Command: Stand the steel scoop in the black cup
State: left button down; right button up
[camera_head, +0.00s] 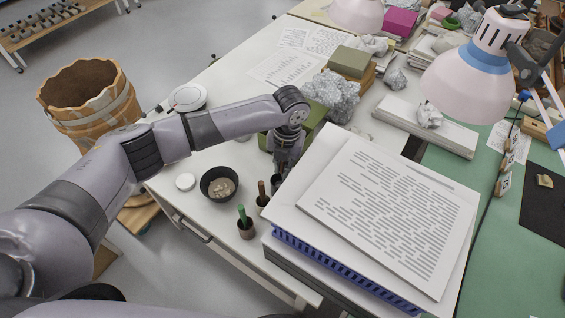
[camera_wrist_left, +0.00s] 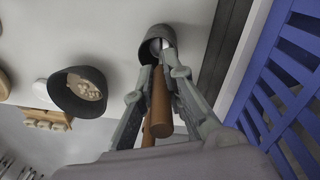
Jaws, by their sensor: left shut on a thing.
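My left gripper (camera_head: 284,162) points down at the table, close to the left side of the paper stack. In the left wrist view its fingers (camera_wrist_left: 163,75) are shut on the brown handle of the steel scoop (camera_wrist_left: 161,105). The scoop's pale metal end is at the mouth of a dark cup (camera_wrist_left: 148,32), seemingly inside its rim; how deep it sits is hidden. In the head view the dark cup (camera_head: 277,184) shows just below the gripper, partly covered by it. My right gripper is not in view.
A black bowl (camera_head: 209,193) with beige bits stands left of the cup, by a white lid (camera_head: 185,181). The paper stack (camera_head: 385,215) on a blue crate (camera_head: 330,270) is to the right.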

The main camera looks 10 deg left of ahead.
pick_arm(q)
jog(key=shift+f, duration=0.5)
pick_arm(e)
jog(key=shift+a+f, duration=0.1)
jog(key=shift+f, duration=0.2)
pick_arm(q)
jog(key=c, duration=1.6)
grip_release()
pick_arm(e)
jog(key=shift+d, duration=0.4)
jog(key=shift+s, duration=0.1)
pick_arm(q)
jog(key=shift+r, duration=0.1)
jog(key=r, duration=0.8)
jog(key=d+r, duration=0.1)
jog(key=r, duration=0.2)
jog(key=shift+r, duration=0.4)
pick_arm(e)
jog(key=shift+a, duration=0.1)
